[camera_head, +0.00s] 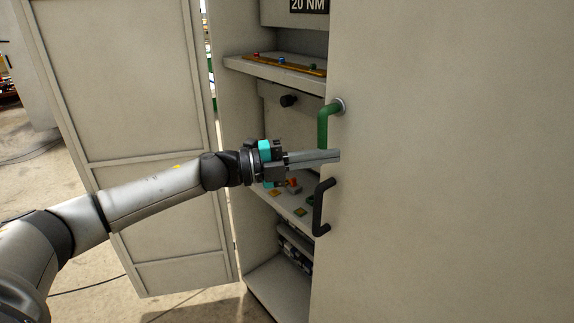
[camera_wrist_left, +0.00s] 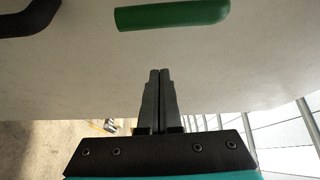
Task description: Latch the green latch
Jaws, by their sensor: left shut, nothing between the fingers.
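The green latch (camera_head: 323,124) is a bent handle on a round metal base near the edge of the right cabinet door (camera_head: 450,160). It hangs with its free end pointing down. In the left wrist view the green latch (camera_wrist_left: 172,14) lies across the top, beyond my fingertips and apart from them. My left gripper (camera_head: 337,155) is shut and empty. Its fingertips are at the door's edge, below the green latch and above the black handle (camera_head: 319,207). The wrist view shows the two fingers of the left gripper (camera_wrist_left: 159,72) together. My right gripper is not in view.
The left cabinet door (camera_head: 130,130) stands open. Inside the cabinet are an upper shelf (camera_head: 240,64) with small coloured parts, and a lower shelf with small parts (camera_head: 300,212). The concrete floor (camera_head: 85,280) shows at the lower left.

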